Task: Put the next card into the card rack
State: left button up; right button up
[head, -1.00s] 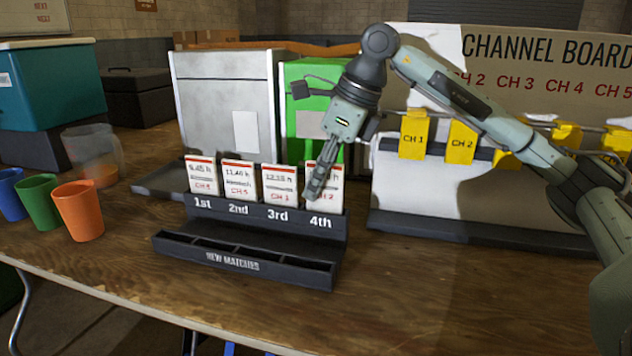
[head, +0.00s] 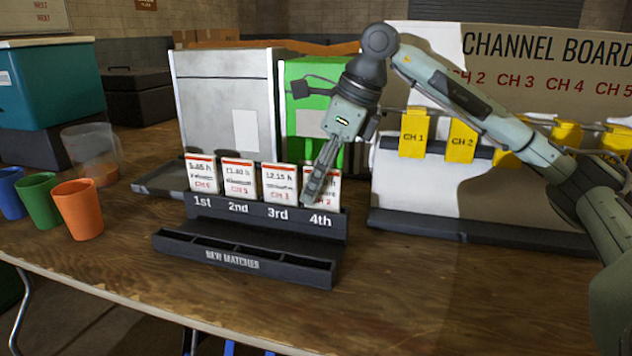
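The black card rack (head: 265,212) stands on the table with slots labelled 1st to 4th. White cards with red top bands stand upright in the 1st (head: 201,173), 2nd (head: 239,179) and 3rd (head: 278,184) slots. My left gripper is out of view.
A black tray marked NEW MATCHES (head: 232,264) lies before the rack and looks empty. Blue, green and orange cups (head: 78,210) stand left. A channel board (head: 500,110) with yellow tags (head: 413,135) stands right. Grey (head: 215,110) and green (head: 305,100) boxes stand behind.

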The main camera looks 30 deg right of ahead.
jog(key=shift+r, duration=0.1)
jog(key=v, duration=1.1)
jog(key=shift+s+d+r, duration=0.15)
jog(key=shift+d+r, duration=0.05)
jog(key=shift+r, duration=0.15)
